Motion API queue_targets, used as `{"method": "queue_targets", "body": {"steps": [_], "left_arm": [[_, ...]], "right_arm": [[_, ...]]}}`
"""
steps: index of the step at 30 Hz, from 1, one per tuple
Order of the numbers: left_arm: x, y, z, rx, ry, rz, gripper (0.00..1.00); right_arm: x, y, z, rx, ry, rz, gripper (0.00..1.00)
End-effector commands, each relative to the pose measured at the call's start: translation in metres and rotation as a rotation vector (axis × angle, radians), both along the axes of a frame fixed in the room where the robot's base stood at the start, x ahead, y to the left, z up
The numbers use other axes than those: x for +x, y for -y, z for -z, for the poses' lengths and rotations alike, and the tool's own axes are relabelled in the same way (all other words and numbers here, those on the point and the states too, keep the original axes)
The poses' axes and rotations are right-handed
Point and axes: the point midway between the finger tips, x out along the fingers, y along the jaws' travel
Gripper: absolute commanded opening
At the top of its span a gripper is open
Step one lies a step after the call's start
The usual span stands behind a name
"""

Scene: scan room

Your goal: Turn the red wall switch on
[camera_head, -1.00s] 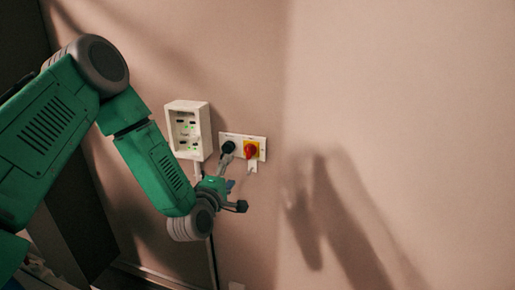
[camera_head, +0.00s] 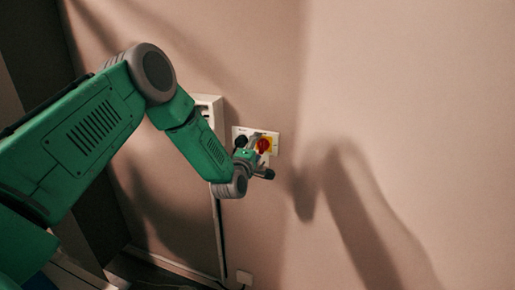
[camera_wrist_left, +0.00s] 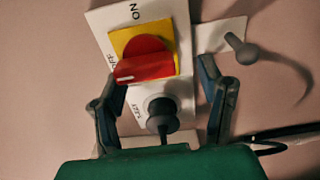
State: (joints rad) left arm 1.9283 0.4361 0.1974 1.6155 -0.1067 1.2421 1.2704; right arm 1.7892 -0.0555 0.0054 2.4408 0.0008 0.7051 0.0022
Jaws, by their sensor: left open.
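The red wall switch (camera_head: 263,146) sits on a yellow square plate on a white wall panel. It also shows in the left wrist view (camera_wrist_left: 146,62), where its white mark lies near the "OFF" label and "ON" is at the panel's upper end. My left gripper (camera_head: 258,160) is at the panel, just in front of the switch. In the left wrist view its open fingers (camera_wrist_left: 160,75) stand apart on either side of the switch's lower part; I cannot tell whether they touch it. My right gripper is not in view.
A black round connector (camera_wrist_left: 162,115) is on the same panel beside the switch, between my fingers' bases. A grey knob-ended part with a cable (camera_wrist_left: 243,50) is at the right. A white wall box (camera_head: 212,108) is partly hidden behind my arm. The right wall is bare.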

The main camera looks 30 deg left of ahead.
Motion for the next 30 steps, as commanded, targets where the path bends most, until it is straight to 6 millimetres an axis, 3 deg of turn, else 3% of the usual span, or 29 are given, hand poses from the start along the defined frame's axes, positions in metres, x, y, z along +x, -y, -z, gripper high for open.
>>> {"method": "queue_targets", "body": {"steps": [2, 6, 7, 30], "left_arm": [[0.000, 0.005, -0.002, 0.002, 0.001, 0.003, 0.62], [0.000, 0.012, -0.004, 0.009, -0.001, 0.005, 0.13], [0.000, 0.013, -0.004, 0.009, -0.002, 0.006, 0.10], [-0.002, 0.010, 0.003, 0.025, -0.017, 0.012, 0.07]], "right_arm": [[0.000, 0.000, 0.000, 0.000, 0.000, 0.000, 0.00], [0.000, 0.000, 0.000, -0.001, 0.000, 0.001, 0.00], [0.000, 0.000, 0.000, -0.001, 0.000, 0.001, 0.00], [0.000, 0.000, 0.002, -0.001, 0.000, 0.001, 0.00]]}}
